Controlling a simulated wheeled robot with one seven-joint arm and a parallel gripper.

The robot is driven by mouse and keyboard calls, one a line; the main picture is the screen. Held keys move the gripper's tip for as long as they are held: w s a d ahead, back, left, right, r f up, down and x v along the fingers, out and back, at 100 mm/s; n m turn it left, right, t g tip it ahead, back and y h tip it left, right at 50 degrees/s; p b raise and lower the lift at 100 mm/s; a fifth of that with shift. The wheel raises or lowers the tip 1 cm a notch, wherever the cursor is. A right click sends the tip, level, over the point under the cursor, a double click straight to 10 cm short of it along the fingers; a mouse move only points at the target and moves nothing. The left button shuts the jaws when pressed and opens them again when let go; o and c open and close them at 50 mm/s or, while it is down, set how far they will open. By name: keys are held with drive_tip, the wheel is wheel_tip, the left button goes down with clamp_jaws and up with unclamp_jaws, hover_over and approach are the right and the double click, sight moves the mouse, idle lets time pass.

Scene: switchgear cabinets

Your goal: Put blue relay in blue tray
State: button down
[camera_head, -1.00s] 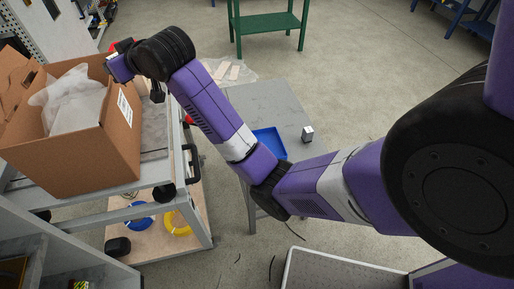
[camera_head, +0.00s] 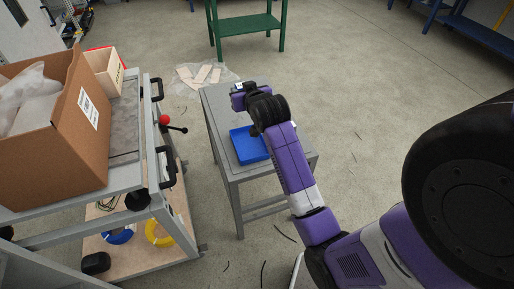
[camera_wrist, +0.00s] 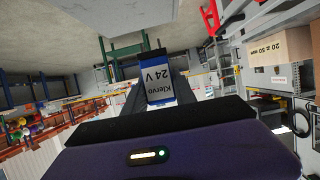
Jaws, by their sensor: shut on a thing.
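The blue relay (camera_wrist: 158,68), with a white label reading "Klervo 24 V", is between the two dark fingers of my gripper (camera_wrist: 159,88) in the wrist view. The gripper is shut on it. In the head view the blue tray (camera_head: 246,147) lies on the grey table, and its right part is hidden by my arm. My gripper (camera_head: 238,97) is over the far part of the table, beyond the tray. The relay is too small to make out clearly there.
The grey table (camera_head: 216,97) stands clear of the cart (camera_head: 140,180) at left, which carries a large cardboard box (camera_head: 75,140) and a small wooden crate (camera_head: 104,73). A red-knobbed lever (camera_head: 165,120) sticks out from the cart. A green bench (camera_head: 245,25) stands behind.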

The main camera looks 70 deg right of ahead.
drive_tip(key=shift+s+d+f, duration=0.35)
drive_tip(key=shift+s+f, duration=0.4)
drive_tip(key=shift+f, duration=0.05)
drive_tip(key=b, duration=0.2)
hover_over(249, 146)
wheel_tip(249, 146, down, 14)
drive_tip(key=f, duration=0.1)
drive_tip(key=shift+f, duration=2.1)
drive_tip(key=shift+f+b, duration=0.15)
drive_tip(key=shift+b, duration=0.2)
drive_tip(key=c, duration=1)
unclamp_jaws()
